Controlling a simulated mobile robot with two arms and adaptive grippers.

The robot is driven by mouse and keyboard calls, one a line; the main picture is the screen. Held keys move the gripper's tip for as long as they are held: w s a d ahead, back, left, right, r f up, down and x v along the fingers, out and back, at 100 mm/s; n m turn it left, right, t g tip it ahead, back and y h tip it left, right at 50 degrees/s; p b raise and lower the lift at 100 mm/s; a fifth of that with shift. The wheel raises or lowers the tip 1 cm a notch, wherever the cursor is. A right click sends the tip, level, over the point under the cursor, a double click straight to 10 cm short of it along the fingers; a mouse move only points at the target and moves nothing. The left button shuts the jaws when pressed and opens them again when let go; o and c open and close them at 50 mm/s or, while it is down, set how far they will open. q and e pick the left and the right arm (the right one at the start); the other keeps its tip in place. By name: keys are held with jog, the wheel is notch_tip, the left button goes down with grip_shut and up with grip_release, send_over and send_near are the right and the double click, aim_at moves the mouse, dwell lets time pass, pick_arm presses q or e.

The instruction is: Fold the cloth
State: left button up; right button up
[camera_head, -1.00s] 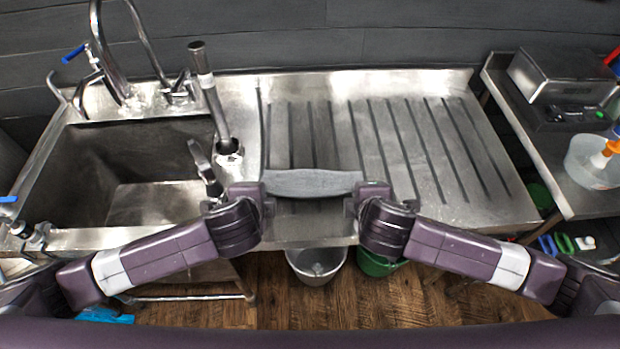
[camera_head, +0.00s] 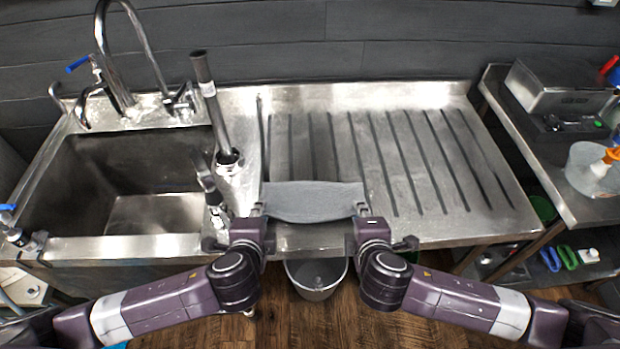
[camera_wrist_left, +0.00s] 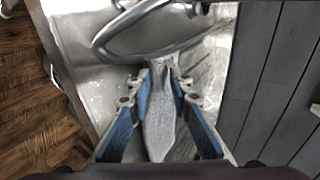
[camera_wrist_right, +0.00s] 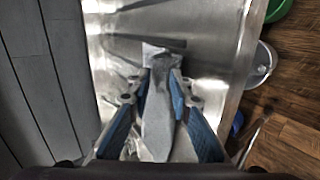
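The grey cloth (camera_head: 313,201) is stretched between my two grippers at the front edge of the drainboard in the head view. Its near edge bows downward. My left gripper (camera_head: 262,210) is at its left end and my right gripper (camera_head: 362,210) at its right end. In the left wrist view, the cloth (camera_wrist_left: 160,125) runs between the blue-padded fingers of the left gripper (camera_wrist_left: 161,78), which pinch it. In the right wrist view, the cloth (camera_wrist_right: 158,120) likewise runs between the fingers of the right gripper (camera_wrist_right: 162,75). The exact pinch points are partly hidden.
The steel drainboard (camera_head: 430,165) is clear behind and right of the cloth. A sink (camera_head: 110,160) with taps and an upright pipe (camera_head: 207,95) lies left. A side table (camera_head: 565,185) stands right. A bucket (camera_head: 316,278) is on the floor below the front edge.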

pick_arm(q)
jog(key=shift+o, duration=1.1)
pick_arm(e)
jog(key=shift+o, duration=1.1)
